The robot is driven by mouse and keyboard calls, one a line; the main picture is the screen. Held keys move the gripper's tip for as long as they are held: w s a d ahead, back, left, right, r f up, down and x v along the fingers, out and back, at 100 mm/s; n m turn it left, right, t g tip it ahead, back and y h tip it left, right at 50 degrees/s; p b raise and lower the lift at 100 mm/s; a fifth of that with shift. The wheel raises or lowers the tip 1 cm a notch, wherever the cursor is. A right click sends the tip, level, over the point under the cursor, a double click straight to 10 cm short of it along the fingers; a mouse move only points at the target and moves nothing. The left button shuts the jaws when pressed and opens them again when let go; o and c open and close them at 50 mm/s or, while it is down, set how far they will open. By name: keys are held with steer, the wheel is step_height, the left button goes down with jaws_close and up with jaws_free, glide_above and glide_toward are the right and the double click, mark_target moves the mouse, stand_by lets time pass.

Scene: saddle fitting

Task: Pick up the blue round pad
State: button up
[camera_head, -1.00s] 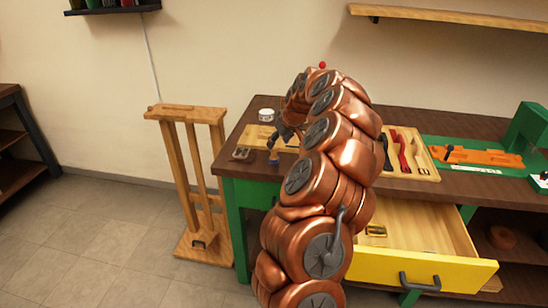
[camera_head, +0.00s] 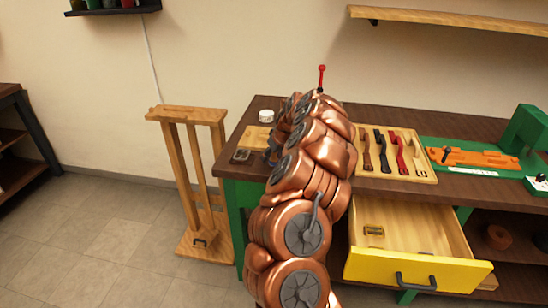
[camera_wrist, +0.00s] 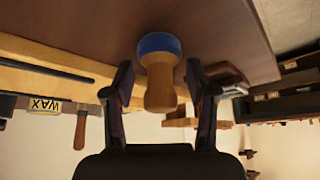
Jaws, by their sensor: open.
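The blue round pad (camera_wrist: 159,44) shows in the wrist view, with a pale wooden handle (camera_wrist: 160,88) attached to it. My gripper (camera_wrist: 159,78) is open, with one dark finger on each side of the handle. I cannot tell whether either finger touches it. In the head view my gripper (camera_head: 272,152) is low over the left end of the workbench, partly behind my arm. The pad cannot be made out clearly there.
The brown workbench (camera_head: 460,122) carries a tool tray (camera_head: 420,173), a white jar (camera_head: 266,116), a metal buckle (camera_head: 241,156) and an orange tool on a green mat. A yellow-fronted drawer (camera_head: 445,272) is open. A wooden stand (camera_head: 190,180) is left of the bench.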

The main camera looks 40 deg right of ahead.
steer(key=shift+c, duration=0.2)
steer(key=c, duration=1)
steer(key=shift+r, duration=0.15)
steer(key=shift+c, duration=0.2)
steer(key=shift+r+b, duration=0.9)
steer(key=shift+r, duration=0.75)
steer(key=s+a+b, duration=0.1)
steer(key=s+a, duration=0.1)
steer(key=s, duration=0.2)
steer(key=s+a+r+b, duration=0.1)
steer(key=s+a, duration=0.2)
steer(key=s, duration=0.2)
steer(key=s+a+b, duration=0.2)
steer(key=s, duration=0.3)
steer(key=shift+a+r, duration=0.25)
steer(key=shift+a, duration=0.15)
jaws_close()
steer(key=shift+o, duration=1.9)
jaws_free()
jaws_close()
